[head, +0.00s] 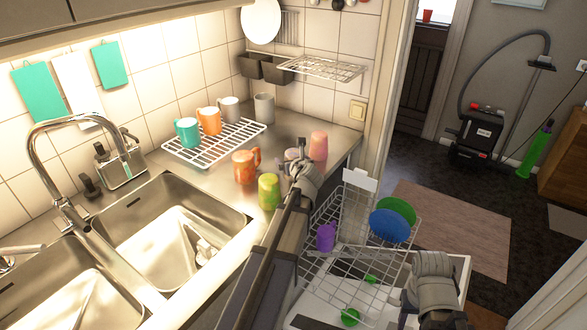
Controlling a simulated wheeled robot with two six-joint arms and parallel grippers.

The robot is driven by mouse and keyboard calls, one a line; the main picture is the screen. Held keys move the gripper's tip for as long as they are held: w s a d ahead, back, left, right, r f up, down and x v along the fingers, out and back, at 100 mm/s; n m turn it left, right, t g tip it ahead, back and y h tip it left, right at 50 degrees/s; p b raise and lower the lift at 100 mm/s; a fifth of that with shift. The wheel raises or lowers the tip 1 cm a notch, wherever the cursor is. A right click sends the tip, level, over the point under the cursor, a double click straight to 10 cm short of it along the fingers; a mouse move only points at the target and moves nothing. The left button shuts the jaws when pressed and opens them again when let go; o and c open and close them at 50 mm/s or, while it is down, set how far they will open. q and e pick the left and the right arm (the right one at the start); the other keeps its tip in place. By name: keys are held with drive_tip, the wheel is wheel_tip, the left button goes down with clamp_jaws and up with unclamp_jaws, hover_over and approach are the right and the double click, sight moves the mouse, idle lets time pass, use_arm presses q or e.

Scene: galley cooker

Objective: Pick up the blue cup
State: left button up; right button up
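No plainly blue cup shows in the head view. The nearest in colour is a teal mug (187,132) at the left end of the white wire drying rack (218,148), beside an orange mug (208,121) and a pale grey mug (229,109). My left gripper (298,158) is over the counter, between the orange patterned mug (244,167) and the pink cup (318,146). Its fingers are small and partly hidden by its wrist, so their opening is unclear. My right arm is at the lower right; its gripper (432,297) is not clear enough to read.
A green-yellow cup (268,191) stands near the counter edge. A grey cup (264,108) stands at the back. The pulled-out dishwasher rack (330,262) holds a purple cup (326,237), a blue plate (389,226) and a green plate (402,208). Sinks (165,232) lie left.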

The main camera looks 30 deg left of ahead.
use_arm(q)
drive_tip(key=shift+r, duration=0.1)
drive_tip(key=shift+c, duration=0.2)
drive_tip(key=c, duration=1.2)
drive_tip(key=shift+r, duration=0.1)
wheel_tip(320, 180, up, 10)
drive_tip(key=p, duration=1)
